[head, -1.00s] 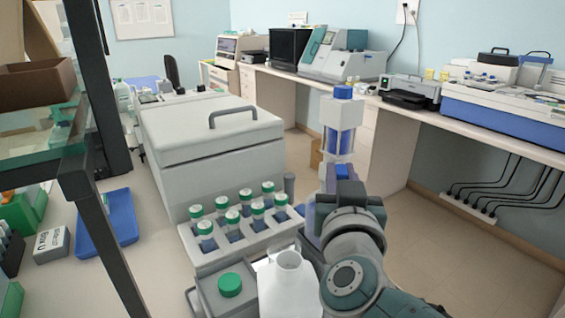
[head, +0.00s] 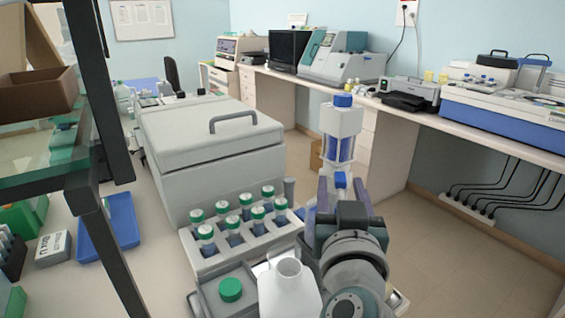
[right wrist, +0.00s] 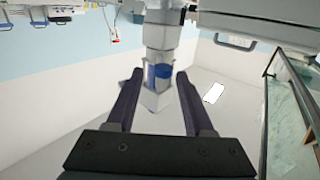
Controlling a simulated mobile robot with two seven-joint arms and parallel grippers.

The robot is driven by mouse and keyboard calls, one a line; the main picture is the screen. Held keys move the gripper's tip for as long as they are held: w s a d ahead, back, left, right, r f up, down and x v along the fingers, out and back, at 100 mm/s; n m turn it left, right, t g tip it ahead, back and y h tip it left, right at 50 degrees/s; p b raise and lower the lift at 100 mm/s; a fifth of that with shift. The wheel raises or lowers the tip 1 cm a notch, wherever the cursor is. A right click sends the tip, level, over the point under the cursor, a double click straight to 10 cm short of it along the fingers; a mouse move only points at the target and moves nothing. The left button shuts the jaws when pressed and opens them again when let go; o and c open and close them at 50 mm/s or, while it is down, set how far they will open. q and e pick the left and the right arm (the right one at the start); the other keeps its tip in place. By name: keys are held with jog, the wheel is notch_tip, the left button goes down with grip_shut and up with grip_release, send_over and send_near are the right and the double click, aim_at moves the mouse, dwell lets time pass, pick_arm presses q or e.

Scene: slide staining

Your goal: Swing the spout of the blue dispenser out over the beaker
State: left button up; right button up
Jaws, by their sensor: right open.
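The blue dispenser (head: 341,122) is a pale column with a blue cap and blue inner parts, standing beyond my right gripper (head: 341,190) in the head view. In the right wrist view the dispenser (right wrist: 160,45) runs down between the two dark fingers of my right gripper (right wrist: 157,80). These fingers are spread on both sides of it, and I see no grip on it. The spout cannot be clearly told apart. I cannot clearly make out a beaker; a white open-necked vessel (head: 288,290) stands at the front. My left gripper is not in view.
A rack of green-capped bottles (head: 240,238) stands left of my right arm. Behind it is a large grey lidded box (head: 205,155). A green-capped container (head: 230,290) stands beside the white vessel. A dark-framed glass shelf (head: 60,170) is at left. Open floor lies at right.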

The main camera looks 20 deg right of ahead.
jog(key=p+v, duration=0.2)
jog(key=v, duration=0.5)
jog(key=shift+s+a+p, duration=0.15)
jog(key=shift+s+p, duration=0.15)
jog(key=shift+s, duration=0.1)
jog(key=shift+c, duration=0.2)
